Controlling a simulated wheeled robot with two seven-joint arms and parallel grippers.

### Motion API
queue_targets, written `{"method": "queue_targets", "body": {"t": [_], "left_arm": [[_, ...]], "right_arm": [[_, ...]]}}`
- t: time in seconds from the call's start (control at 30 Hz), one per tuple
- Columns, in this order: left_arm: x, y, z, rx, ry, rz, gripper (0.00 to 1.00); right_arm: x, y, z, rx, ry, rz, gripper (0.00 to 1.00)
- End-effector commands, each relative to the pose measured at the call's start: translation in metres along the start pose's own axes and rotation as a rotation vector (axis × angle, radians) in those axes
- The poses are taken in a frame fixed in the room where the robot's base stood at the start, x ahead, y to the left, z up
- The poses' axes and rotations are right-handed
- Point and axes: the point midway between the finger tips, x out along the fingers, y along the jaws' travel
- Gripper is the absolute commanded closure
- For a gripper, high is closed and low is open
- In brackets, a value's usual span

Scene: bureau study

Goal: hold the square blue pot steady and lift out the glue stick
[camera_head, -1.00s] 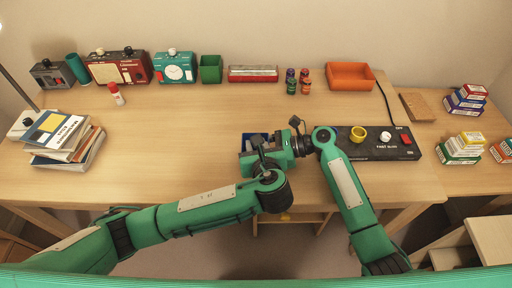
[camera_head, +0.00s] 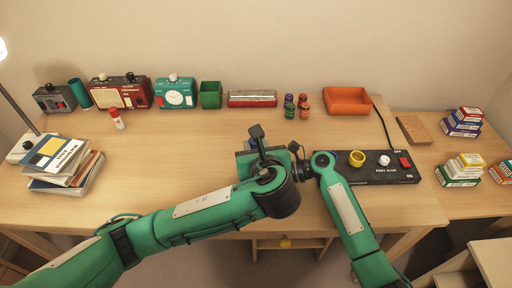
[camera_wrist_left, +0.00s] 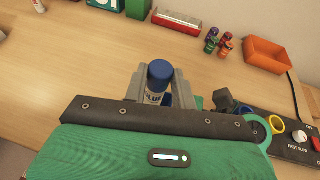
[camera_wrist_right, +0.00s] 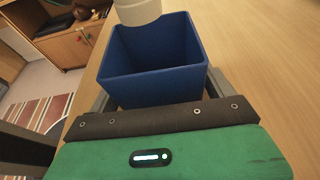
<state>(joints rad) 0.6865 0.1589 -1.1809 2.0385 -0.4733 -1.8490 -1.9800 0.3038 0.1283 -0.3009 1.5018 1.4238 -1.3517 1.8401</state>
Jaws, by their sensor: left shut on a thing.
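The glue stick (camera_wrist_left: 158,80), with a blue cap and a blue-and-white label, stands between the two grey fingers of my left gripper (camera_wrist_left: 155,88), which is shut on it. That gripper (camera_head: 257,140) is over the desk's middle in the head view. The square blue pot (camera_wrist_right: 155,78) shows in the right wrist view, upright, its visible inside empty. The glue stick's pale lower end (camera_wrist_right: 138,10) is above the pot's far rim. My right gripper (camera_wrist_right: 157,92) has its fingers on either side of the pot; whether they press on it is unclear.
A black panel (camera_head: 378,172) with a yellow ring, white knob and red switch lies right of my grippers. Small bottles (camera_head: 297,111), an orange tray (camera_head: 347,113) and a green pot (camera_head: 210,101) stand behind. Books (camera_head: 62,165) lie left.

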Motion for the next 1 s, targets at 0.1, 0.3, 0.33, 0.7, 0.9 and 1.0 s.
{"method": "queue_targets", "body": {"t": [0.1,0.3,0.33,0.7,0.9,1.0], "left_arm": [[0.0,0.0,0.0,0.0,0.0,0.0,0.95],[0.0,0.0,0.0,0.0,0.0,0.0,0.95],[0.0,0.0,0.0,0.0,0.0,0.0,0.95],[0.0,0.0,0.0,0.0,0.0,0.0,0.95],[0.0,0.0,0.0,0.0,0.0,0.0,0.95],[0.0,0.0,0.0,0.0,0.0,0.0,0.95]], "right_arm": [[0.0,0.0,0.0,0.0,0.0,0.0,0.04],[0.0,0.0,0.0,0.0,0.0,0.0,0.04],[-0.001,0.0,0.0,0.0,0.0,0.0,0.04],[-0.059,-0.001,-0.001,0.0,0.002,-0.003,0.04],[-0.097,0.0,-0.001,0.0,0.002,-0.001,0.04],[-0.11,-0.001,-0.001,0.001,0.002,-0.002,0.04]]}}
